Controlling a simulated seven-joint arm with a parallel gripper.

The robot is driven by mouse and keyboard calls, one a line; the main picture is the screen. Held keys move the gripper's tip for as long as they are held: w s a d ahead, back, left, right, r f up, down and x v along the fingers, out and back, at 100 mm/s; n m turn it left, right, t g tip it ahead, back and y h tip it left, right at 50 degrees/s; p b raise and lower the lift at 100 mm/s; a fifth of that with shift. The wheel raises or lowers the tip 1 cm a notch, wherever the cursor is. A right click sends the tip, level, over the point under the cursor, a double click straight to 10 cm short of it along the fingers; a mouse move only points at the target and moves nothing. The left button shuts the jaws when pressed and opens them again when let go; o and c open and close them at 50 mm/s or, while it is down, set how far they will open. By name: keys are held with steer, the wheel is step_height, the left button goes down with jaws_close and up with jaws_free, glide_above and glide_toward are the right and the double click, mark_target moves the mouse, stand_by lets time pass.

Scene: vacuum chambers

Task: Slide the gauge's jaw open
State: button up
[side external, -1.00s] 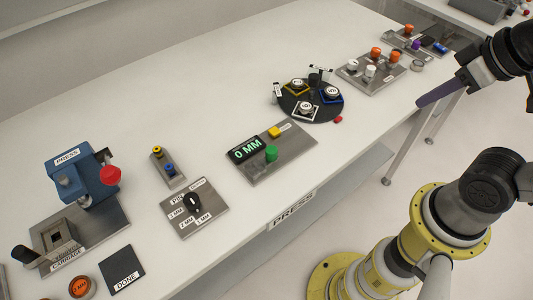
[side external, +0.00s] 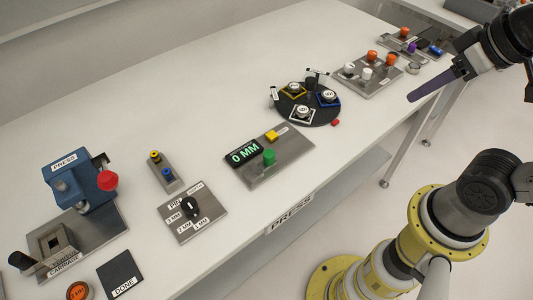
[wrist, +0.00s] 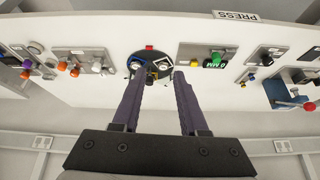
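The plate with the lit 0 MM readout (side external: 243,152), which I take to be the gauge, lies on the white table. It carries a green knob (side external: 269,157) and a yellow block (side external: 272,136). Which part is the jaw is too small to tell. In the wrist view the same plate (wrist: 192,54) lies right of my fingers, with its green knob (wrist: 216,56). My gripper (wrist: 160,76) is open and empty, its two purple fingers apart.
A black round turntable (side external: 326,117) with labelled pieces stands beyond the gauge. A metal plate with orange and white knobs (side external: 372,84) is farther back. A dial plate (side external: 205,226), a blue press (side external: 75,187) and a DONE pad (side external: 117,266) lie nearer. The back left table is clear.

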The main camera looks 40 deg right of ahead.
steer(key=shift+o, duration=1.2)
steer(key=w+a+r+g, duration=0.1)
steer(key=w+a+r, duration=0.1)
steer(key=w, duration=0.4)
steer(key=shift+w+a+r, duration=0.25)
steer(key=shift+w+r, duration=0.15)
steer(key=shift+r, duration=0.35)
steer(key=n+g, duration=0.4)
steer(key=g, duration=0.1)
glide_above(269, 153)
step_height(269, 153, down, 11)
step_height(269, 153, down, 13)
steer(key=shift+f, duration=0.2)
jaws_close()
